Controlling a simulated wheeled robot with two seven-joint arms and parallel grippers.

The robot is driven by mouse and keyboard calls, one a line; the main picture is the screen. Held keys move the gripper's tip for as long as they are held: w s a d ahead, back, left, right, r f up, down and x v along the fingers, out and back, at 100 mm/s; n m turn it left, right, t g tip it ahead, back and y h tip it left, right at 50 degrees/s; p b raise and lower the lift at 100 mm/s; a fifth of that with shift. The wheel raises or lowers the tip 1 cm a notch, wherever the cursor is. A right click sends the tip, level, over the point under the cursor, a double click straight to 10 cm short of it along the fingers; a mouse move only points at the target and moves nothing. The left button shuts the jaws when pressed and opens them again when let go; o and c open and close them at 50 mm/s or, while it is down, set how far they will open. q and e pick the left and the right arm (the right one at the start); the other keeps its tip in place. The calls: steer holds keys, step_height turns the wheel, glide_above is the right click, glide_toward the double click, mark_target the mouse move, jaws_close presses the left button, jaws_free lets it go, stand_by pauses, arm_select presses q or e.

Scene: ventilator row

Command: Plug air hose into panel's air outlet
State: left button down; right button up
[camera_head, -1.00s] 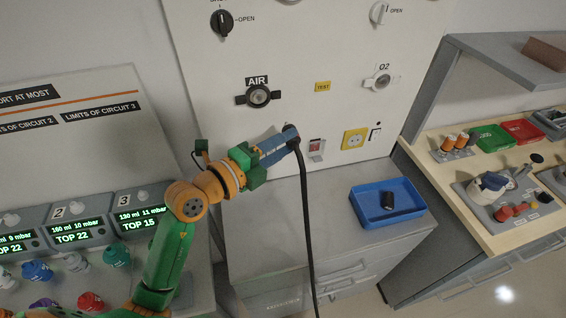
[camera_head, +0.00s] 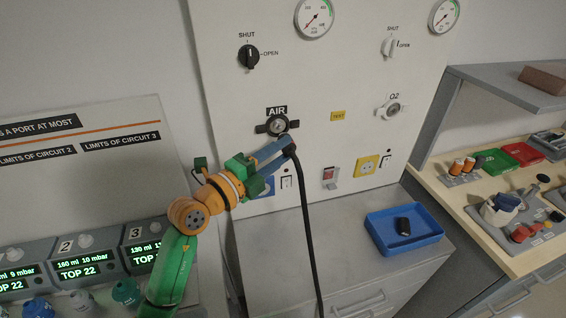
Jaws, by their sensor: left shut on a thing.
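The white wall panel (camera_head: 330,90) carries the air outlet (camera_head: 277,126), a dark round socket with black side lugs under the AIR label. My left gripper (camera_head: 274,157) is shut on the end of the black air hose (camera_head: 304,225), just below the air outlet. The hose end is dark and its exact fit in the fingers is hard to make out. The hose hangs down from the gripper past the cabinet front. The held end looks apart from the outlet, though the depth between them is unclear. My right gripper is not in view.
The O2 outlet (camera_head: 392,109) is to the right on the panel, with a yellow socket (camera_head: 366,165) below. A blue tray (camera_head: 376,243) holding a dark item stands on the grey cabinet (camera_head: 325,262). Ventilator units (camera_head: 78,264) line the lower left.

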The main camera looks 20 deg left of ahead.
arm_select(q)
steer(key=shift+w+a+b, duration=0.3)
steer(key=shift+w+a, duration=0.05)
steer(key=shift+w, duration=0.35)
steer(key=shift+a+r+p, duration=0.1)
steer(key=shift+a+p, duration=0.05)
steer(key=shift+p, duration=0.15)
steer(key=shift+w+p, duration=0.1)
steer(key=shift+p, duration=0.2)
